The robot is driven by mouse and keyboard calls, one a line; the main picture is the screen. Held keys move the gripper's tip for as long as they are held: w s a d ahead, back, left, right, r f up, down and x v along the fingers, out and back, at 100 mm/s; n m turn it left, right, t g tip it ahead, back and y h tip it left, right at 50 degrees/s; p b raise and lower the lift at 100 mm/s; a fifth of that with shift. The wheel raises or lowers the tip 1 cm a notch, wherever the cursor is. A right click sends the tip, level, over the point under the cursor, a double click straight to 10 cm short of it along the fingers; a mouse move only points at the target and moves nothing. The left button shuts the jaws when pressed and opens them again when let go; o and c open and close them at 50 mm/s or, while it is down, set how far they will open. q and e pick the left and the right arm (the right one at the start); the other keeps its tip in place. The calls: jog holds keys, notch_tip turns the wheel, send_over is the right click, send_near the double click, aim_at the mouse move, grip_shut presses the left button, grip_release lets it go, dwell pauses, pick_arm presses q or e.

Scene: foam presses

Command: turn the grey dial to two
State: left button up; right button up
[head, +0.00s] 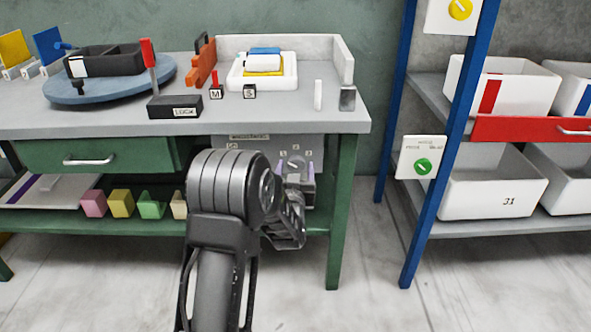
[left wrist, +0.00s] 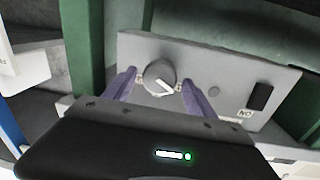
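The grey dial (head: 294,165) sits on a grey panel (head: 262,150) under the workbench's right end. In the left wrist view the dial (left wrist: 159,75) is round with a white pointer mark, slanting toward the lower right of that picture. Small labels surround it, too small to read surely. My left gripper (left wrist: 160,76) is open, with purple fingers on either side of the dial and a visible gap on each side. In the head view my left gripper (head: 294,174) is at the panel, partly hidden by my wrist. My right gripper is out of view.
The panel also has a black switch (left wrist: 260,96). The workbench top (head: 250,122) overhangs the panel, and a green leg (head: 342,210) stands to its right. A green dial (head: 423,166) and a yellow dial (head: 460,9) are on the blue shelf. Floor between them is clear.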

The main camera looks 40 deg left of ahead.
pick_arm(q)
jog(key=c, duration=1.2)
jog(key=shift+m, duration=0.4)
jog(key=m+p, duration=0.1)
jog(key=m, duration=0.1)
jog(key=shift+d+r+m, duration=0.1)
jog(key=shift+r+m, duration=0.05)
jog(key=shift+m, duration=0.25)
jog(key=m+p, duration=0.1)
jog(key=m, duration=0.1)
jog(key=shift+w+m+g+p, duration=0.1)
jog(key=shift+m+g+p, duration=0.2)
jog(key=shift+p, duration=0.05)
jog(key=m+p, duration=0.1)
jog(key=m, duration=0.2)
jog(key=shift+p, duration=0.4)
jog(key=shift+m+g+p, duration=0.3)
jog(key=shift+m+p, duration=0.2)
jog(key=shift+m, duration=0.5)
